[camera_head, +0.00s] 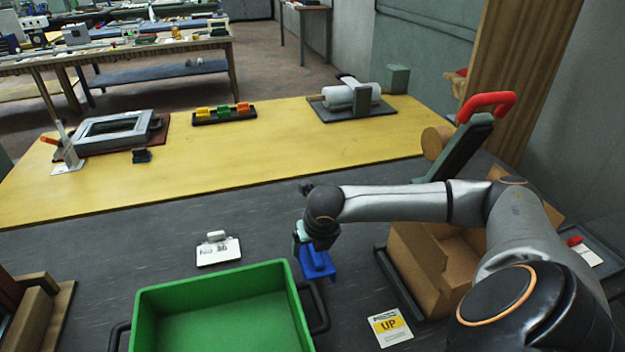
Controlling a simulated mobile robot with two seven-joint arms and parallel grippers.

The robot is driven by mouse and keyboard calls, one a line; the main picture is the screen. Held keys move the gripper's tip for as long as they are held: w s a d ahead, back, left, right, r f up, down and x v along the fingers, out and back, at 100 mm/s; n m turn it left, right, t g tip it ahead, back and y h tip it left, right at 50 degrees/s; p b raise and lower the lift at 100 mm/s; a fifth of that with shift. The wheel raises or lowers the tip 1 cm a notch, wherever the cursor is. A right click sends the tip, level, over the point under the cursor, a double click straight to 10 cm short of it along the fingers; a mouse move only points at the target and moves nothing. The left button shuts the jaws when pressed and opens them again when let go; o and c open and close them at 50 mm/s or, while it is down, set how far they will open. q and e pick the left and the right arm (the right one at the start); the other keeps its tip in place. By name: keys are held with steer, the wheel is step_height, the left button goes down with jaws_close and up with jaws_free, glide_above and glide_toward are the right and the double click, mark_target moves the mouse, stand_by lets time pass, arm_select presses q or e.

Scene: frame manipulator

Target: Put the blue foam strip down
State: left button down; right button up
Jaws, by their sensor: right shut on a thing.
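My right gripper (308,243) points downward over the dark grey table, between the green crate and the cardboard box. It is shut on the blue foam strip (319,265), which shows below the fingers. The upper part of the strip is hidden by the gripper. From this view I cannot tell whether the strip touches the table or hangs above it. My left gripper is not in view.
A green crate (140,322) with black handles stands at the front. An open cardboard box (418,252) stands at right, partly behind my arm. A yellow "UP" label (389,327) and a white tag (218,250) lie nearby. Dark table left of the tag is clear.

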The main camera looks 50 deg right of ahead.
step_height(320, 180, down, 3)
steer(key=shift+f, duration=0.2)
steer(key=o, duration=1.1)
steer(key=shift+r, duration=0.1)
steer(key=b+v, duration=0.1)
steer(key=v, duration=1.1)
